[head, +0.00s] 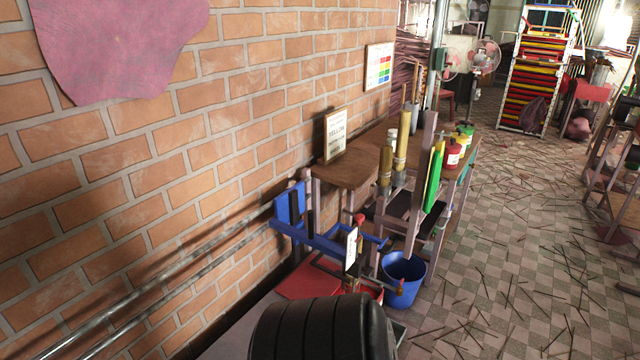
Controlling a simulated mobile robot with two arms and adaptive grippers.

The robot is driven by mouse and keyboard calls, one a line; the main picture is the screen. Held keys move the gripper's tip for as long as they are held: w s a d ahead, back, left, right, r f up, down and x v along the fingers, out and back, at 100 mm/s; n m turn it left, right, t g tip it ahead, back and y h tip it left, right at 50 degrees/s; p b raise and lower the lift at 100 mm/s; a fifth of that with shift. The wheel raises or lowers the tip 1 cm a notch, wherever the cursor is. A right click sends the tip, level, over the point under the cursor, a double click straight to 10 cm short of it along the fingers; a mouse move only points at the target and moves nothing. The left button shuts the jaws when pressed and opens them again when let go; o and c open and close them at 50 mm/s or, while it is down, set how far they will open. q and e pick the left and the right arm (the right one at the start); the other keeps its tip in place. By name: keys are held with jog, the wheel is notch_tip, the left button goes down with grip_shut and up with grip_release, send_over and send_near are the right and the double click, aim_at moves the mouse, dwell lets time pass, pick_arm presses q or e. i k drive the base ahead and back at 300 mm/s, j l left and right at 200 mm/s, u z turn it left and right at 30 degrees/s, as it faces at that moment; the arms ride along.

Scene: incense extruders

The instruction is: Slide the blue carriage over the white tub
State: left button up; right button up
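The blue carriage (325,244) appears to be the blue frame on the extruder bench beside the brick wall, with an upright blue plate at its left end. A white card stands in front of its right part. I cannot make out a white tub. A red container (371,291) shows partly below the carriage's right end, and a blue bucket (404,292) stands to its right. A large black ribbed shape at the bottom hides part of the bench. Neither of my grippers is in view.
A wooden table (352,170) behind holds a framed sign (335,134), brown cylinders and red, yellow and green containers. The brick wall (215,130) closes the left side. The checkered floor (510,240) at right is open, strewn with thin sticks.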

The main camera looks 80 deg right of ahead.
aim_at(288, 205)
jog(key=z, duration=3.05)
